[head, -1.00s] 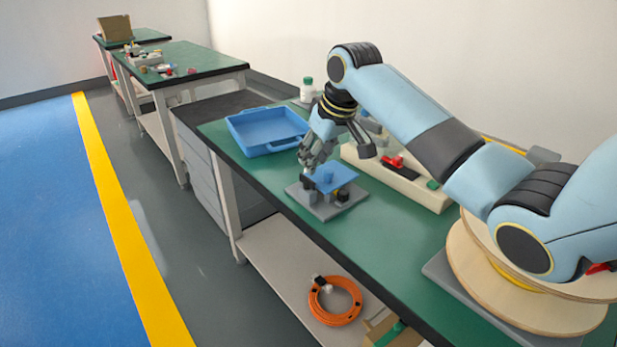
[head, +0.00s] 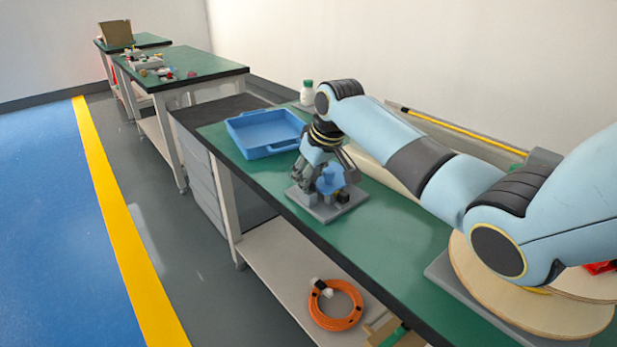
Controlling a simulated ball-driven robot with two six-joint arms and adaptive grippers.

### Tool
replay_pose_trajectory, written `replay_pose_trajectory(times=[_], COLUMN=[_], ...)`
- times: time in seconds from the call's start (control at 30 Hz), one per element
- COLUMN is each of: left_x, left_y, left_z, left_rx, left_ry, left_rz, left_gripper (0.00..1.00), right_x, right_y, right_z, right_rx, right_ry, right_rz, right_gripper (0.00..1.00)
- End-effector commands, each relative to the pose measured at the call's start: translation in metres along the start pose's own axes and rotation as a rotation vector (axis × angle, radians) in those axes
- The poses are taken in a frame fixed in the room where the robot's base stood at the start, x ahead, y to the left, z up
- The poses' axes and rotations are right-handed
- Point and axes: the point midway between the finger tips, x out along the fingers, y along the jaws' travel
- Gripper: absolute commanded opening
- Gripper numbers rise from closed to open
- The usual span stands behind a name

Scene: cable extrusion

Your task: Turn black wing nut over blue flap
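The blue flap (head: 328,183) is part of a small fixture on a grey base plate (head: 325,212) on the green bench. A small black part (head: 342,195) sits at the fixture's right front; I cannot tell if it is the wing nut. My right gripper (head: 308,182) points down at the fixture's left side, with its fingers close to the flap and hiding part of it. Whether the fingers are open, shut or touching anything cannot be made out at this size. My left gripper is out of view.
A blue tray (head: 265,133) stands behind the fixture to the left, and a white bottle (head: 307,92) stands at the back. A pale holder (head: 385,178) is mostly hidden behind my arm. An orange cable coil (head: 335,305) lies on the lower shelf.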

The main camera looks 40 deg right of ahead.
Motion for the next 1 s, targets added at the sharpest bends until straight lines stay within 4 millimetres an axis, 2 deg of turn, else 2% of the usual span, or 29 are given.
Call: replay_pose_trajectory(times=[0.27,0.47,0.8,1.0], left_x=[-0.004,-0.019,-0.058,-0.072], left_y=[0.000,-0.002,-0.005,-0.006], left_z=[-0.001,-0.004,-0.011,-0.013], left_rx=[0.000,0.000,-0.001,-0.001], left_ry=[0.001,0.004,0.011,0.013], left_rz=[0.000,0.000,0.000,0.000], left_gripper=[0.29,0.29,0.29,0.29], right_x=[-0.001,-0.003,-0.005,-0.003], right_y=[-0.001,-0.001,-0.003,-0.004], right_z=[0.000,-0.001,-0.002,-0.002], right_rx=[0.015,0.087,0.345,0.520], right_ry=[-0.001,-0.002,-0.003,-0.002], right_rz=[0.005,0.034,0.141,0.214], right_gripper=[0.00,0.00,0.00,0.00])
